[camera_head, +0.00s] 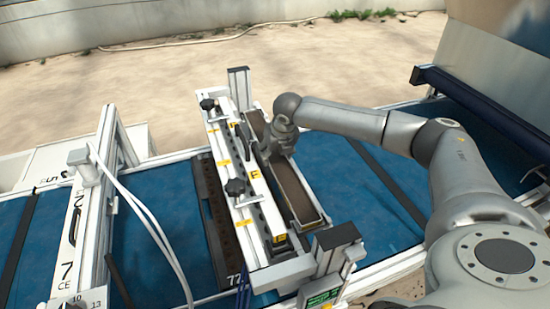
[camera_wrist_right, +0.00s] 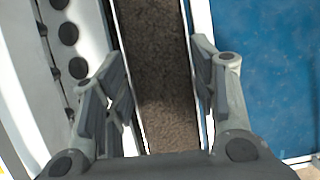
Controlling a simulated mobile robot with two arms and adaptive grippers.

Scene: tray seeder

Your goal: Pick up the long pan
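The long pan (camera_head: 297,192) is a narrow, light-rimmed trough filled with brown soil. It lies along the right side of the white seeder bar in the head view. It also runs up the middle of the right wrist view (camera_wrist_right: 158,60). My right gripper (camera_head: 266,146) is over the pan, partly hidden by its own wrist. In the right wrist view its two fingers (camera_wrist_right: 163,80) are spread, one at each long side of the pan. I cannot tell whether they touch the walls. My left gripper is not in view.
The white seeder bar (camera_head: 243,191) with black knobs stands close along the pan's left side. Grey posts rise at its far end (camera_head: 239,88) and near end (camera_head: 337,240). The blue conveyor belt (camera_head: 357,195) is clear to the right. A white frame (camera_head: 104,190) stands at left.

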